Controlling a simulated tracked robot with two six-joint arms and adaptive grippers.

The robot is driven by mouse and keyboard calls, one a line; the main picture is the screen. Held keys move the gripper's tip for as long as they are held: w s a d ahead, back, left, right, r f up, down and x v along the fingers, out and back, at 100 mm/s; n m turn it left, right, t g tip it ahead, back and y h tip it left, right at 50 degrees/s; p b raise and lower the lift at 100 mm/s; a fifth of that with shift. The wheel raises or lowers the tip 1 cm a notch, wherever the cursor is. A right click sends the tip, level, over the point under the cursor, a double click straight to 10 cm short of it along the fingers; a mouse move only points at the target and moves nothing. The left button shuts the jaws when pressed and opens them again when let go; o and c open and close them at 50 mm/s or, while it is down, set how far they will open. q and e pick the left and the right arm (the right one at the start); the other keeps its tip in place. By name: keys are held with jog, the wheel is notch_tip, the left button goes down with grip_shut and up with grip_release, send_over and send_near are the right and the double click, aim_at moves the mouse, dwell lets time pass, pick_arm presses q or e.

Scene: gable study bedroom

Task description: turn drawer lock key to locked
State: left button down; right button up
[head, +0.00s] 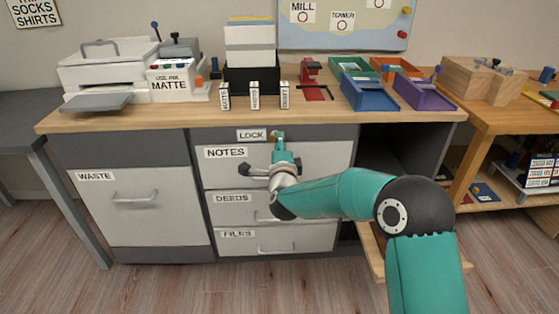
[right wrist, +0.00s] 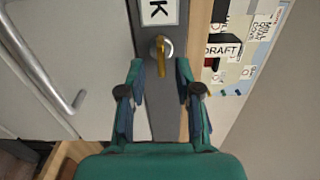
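The drawer lock has a round metal face with a yellow key (right wrist: 161,58) in it, in the right wrist view. The key also shows small in the head view (head: 279,134), on the grey strip above the NOTES drawer, right of the LOCK label (head: 251,134). My right gripper (head: 281,147) is in front of the lock, its arm reaching in from the lower right. In the right wrist view its two fingers (right wrist: 159,82) are apart, with the key ahead between them and clear space on both sides. I cannot tell whether the lock is turned. My left gripper is not in view.
The NOTES (head: 325,165), DEEDS (head: 300,204) and FILES (head: 305,238) drawers look shut. The desktop (head: 180,116) overhangs the lock strip closely. On it stand a printer, label blocks and coloured trays. A drawer handle (right wrist: 55,75) is beside the fingers.

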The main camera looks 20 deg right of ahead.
jog(key=v, duration=1)
jog(key=shift+w, duration=0.1)
jog(key=s+d+f+n+g, duration=0.1)
jog(key=d+f+g, duration=0.1)
jog(key=f, duration=0.5)
jog(key=s+d+f+g, duration=0.1)
jog(key=d+f, duration=0.1)
jog(key=f, duration=0.5)
jog(key=s+a+f+n+g+y, duration=0.25)
jog(key=s+f, duration=0.25)
jog(key=f, duration=0.3)
jog(key=s+a+f+n+g+y, duration=0.1)
jog(key=s+f+n+g+y, duration=0.2)
jog(key=f, duration=0.6)
jog(key=s+a+f+n+g+y, duration=0.1)
jog(key=s+a+f+n+g, duration=0.2)
jog(key=s, duration=0.4)
jog(key=s+a+f+n+g+y, duration=0.1)
jog(key=s+a+f+n+g, duration=0.15)
jog(key=s+f, duration=0.35)
jog(key=s+a+n+g+y, duration=0.2)
jog(key=s+a+n+g, duration=0.15)
jog(key=s+n, duration=0.45)
notch_tip(320, 180, up, 34)
jog(key=s+p, duration=0.2)
jog(key=p, duration=3.1)
jog(key=shift+m+t+p, duration=0.3)
jog(key=shift+t, duration=0.05)
